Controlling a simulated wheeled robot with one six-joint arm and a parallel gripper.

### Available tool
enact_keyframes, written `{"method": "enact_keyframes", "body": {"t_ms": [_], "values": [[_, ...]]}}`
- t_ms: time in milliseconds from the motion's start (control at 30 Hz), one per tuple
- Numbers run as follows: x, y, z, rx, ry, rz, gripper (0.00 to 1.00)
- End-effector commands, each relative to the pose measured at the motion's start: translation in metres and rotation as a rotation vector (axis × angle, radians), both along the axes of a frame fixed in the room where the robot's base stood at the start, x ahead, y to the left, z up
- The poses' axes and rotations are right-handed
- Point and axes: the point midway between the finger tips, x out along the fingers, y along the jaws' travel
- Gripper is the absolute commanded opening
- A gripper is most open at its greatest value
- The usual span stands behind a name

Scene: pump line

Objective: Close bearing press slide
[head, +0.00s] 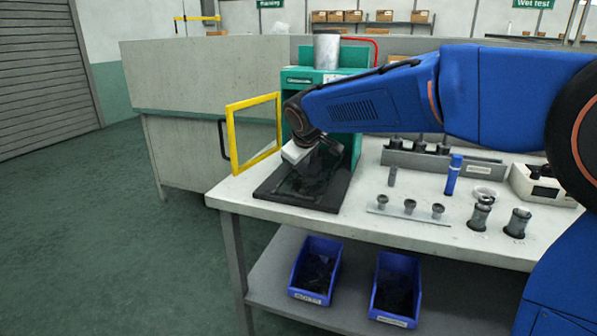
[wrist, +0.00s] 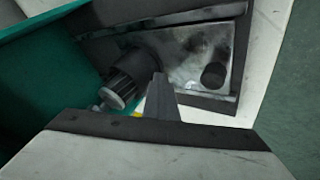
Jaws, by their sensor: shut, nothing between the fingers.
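The bearing press is a green machine (head: 300,77) with a grey cylinder (head: 327,52) on top, standing on the workbench. Its yellow-framed guard door (head: 232,140) stands swung open at the left. The dark slide plate (head: 268,190) reaches out of the press toward the bench front; in the wrist view the slide (wrist: 205,58) shows a round dark hole and a ribbed dark part beside it. My gripper (head: 318,152) is at the press mouth over the slide, shut and empty. In the wrist view its fingers (wrist: 158,90) point toward the slide; whether they touch it is unclear.
Right of the press on the bench (head: 375,240) stand a row of small metal parts (head: 410,206), a blue cylinder (head: 453,175), metal fittings (head: 517,222) and a grey rack (head: 440,163). Two blue bins (head: 315,270) sit on the lower shelf. Floor at left is clear.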

Motion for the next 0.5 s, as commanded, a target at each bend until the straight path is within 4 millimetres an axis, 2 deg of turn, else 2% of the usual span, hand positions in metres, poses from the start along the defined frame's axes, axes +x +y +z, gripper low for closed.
{"method": "enact_keyframes", "body": {"t_ms": [100, 500], "values": [[0.023, -0.009, -0.001, -0.001, 0.000, -0.003, 0.00], [0.093, -0.034, -0.001, -0.001, 0.000, -0.002, 0.00]]}}
